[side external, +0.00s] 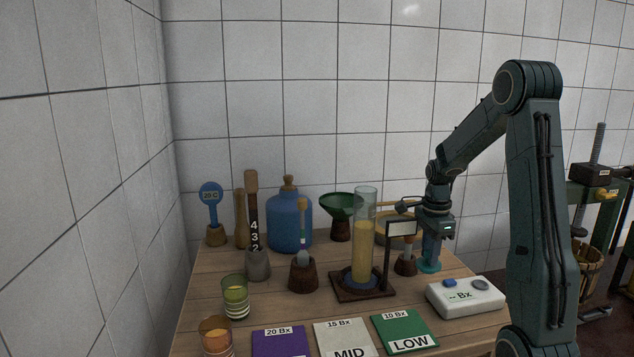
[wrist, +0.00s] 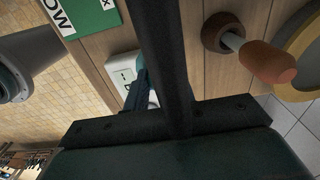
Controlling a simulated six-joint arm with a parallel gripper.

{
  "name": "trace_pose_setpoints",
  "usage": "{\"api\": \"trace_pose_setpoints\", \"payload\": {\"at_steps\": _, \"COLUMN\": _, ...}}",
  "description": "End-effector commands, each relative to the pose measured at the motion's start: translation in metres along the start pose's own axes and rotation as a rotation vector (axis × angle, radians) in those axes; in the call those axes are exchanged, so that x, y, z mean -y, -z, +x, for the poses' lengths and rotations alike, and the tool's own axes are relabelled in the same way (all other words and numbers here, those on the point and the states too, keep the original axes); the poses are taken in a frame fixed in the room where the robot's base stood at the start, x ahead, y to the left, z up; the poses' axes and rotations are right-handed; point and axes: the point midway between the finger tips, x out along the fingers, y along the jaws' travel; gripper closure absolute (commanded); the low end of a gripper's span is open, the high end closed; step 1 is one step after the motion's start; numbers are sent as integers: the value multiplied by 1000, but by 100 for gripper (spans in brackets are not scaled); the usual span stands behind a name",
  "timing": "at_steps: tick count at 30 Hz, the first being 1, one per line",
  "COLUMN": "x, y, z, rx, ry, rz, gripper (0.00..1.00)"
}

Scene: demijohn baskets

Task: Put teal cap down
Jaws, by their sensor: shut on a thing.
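The teal cap (side external: 429,268) shows as a small teal disc at the lower end of my gripper (side external: 431,257) in the side view. My gripper points down and is shut on the cap, at the right part of the wooden table. The cap is low, close to the tabletop; I cannot tell whether it touches the wood.
The white Bx meter (side external: 465,297) lies just right and in front. A small stand with a brown-topped tool (side external: 406,262) is close on the left.

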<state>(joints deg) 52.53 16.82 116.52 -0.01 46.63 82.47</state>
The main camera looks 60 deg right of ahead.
Motion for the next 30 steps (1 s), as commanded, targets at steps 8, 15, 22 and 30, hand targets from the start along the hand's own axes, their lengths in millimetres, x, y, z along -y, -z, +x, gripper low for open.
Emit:
{"api": "trace_pose_setpoints", "payload": {"at_steps": 8, "x": 28, "y": 0, "z": 2, "rx": 0, "ry": -2, "rz": 0, "gripper": 100}}
{"api": "trace_pose_setpoints", "payload": {"at_steps": 15, "x": 27, "y": 0, "z": 22, "rx": 0, "ry": -2, "rz": 0, "gripper": 100}}
{"api": "trace_pose_setpoints", "payload": {"at_steps": 22, "x": 27, "y": 0, "z": 24, "rx": 0, "ry": -1, "rz": 0, "gripper": 100}}
{"api": "trace_pose_setpoints", "payload": {"at_steps": 30, "x": 26, "y": 0, "z": 50, "rx": 1, "ry": -4, "rz": 0, "gripper": 100}}
